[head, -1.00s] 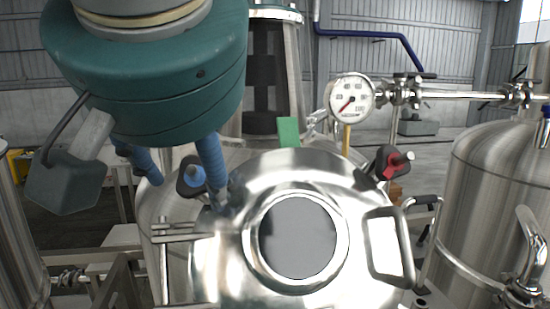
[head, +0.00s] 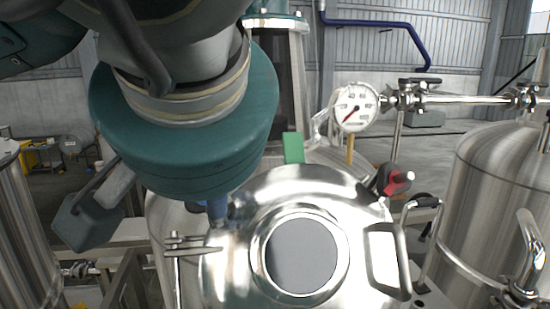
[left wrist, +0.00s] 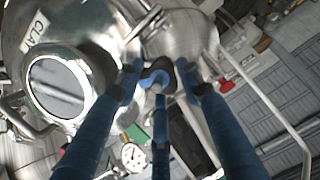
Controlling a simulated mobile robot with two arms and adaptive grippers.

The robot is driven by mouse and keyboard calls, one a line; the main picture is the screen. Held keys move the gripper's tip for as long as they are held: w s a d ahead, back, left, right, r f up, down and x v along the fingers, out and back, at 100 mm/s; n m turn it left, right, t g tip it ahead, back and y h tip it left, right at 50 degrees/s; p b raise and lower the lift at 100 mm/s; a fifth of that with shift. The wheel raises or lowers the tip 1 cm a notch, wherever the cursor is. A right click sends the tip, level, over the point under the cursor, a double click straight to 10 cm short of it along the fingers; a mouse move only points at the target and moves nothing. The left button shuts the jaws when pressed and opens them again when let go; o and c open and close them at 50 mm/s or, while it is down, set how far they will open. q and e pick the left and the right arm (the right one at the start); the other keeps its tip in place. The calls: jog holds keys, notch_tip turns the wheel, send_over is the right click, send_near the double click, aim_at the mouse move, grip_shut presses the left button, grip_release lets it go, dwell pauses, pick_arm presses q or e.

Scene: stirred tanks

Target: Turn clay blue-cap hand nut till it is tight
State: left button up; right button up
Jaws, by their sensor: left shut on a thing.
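The blue-cap hand nut (left wrist: 155,79), a dark knob with a blue cap, sits between my left gripper's fingers in the left wrist view. My left gripper (left wrist: 160,84) has blue fingers closed in around it. In the head view the left gripper (head: 216,208) reaches down at the left edge of the shiny tank lid (head: 225,265), and its teal wrist hides most of the nut. The lid, with a round dark window, also shows in the left wrist view (left wrist: 96,58), with a label of which "CLA" reads. My right gripper is not in view.
A red-cap hand nut (head: 396,181) sits at the lid's right edge, near a lid handle (head: 405,260). A pressure gauge (head: 355,106) and pipe stand behind. A green tag (head: 293,147) stands at the back of the lid. Another tank (head: 490,190) stands at right.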

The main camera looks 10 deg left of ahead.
pick_arm(q)
jog(key=shift+w+r+m+p, duration=0.1)
jog(key=shift+r+m+p, duration=0.3)
jog(key=shift+r, duration=0.15)
jog(key=shift+f+m+y+b, duration=0.3)
jog(key=shift+m, duration=0.2)
jog(key=o, duration=1)
jog(key=shift+o, duration=0.6)
jog(key=shift+d, duration=0.1)
jog(key=v, duration=1.2)
jog(key=shift+f, duration=0.1)
